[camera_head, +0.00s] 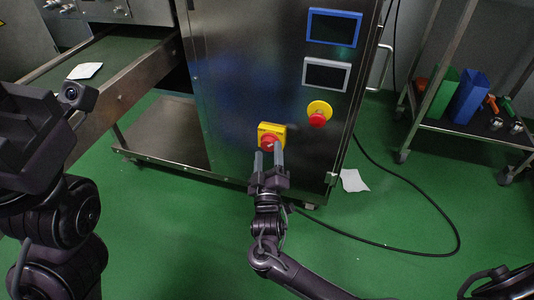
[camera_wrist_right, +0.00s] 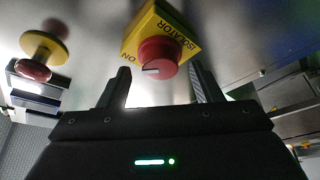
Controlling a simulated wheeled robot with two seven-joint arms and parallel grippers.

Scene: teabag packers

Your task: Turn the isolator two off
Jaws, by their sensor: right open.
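The isolator is a yellow plate (camera_head: 273,129) with a red round knob (camera_head: 266,142) on the front of a steel cabinet (camera_head: 240,75). The right wrist view shows the plate (camera_wrist_right: 184,35) marked ISOLATOR and ON, and the knob (camera_wrist_right: 158,58) with a white mark pointing toward ON. My right gripper (camera_head: 268,156) is open, its fingers pointing at the isolator. In the right wrist view the knob lies between the fingertips, with a gap on each side. My left arm's wrist (camera_head: 35,125) is at the left edge, away from the cabinet; its fingers cannot be made out.
A yellow and red emergency button (camera_head: 318,117) sits right of the isolator, below a white-framed screen (camera_head: 326,75) and a blue-framed screen (camera_head: 333,28). A cart (camera_head: 450,126) stands at the right. A black cable (camera_head: 425,252) and a paper (camera_head: 354,181) lie on the green floor.

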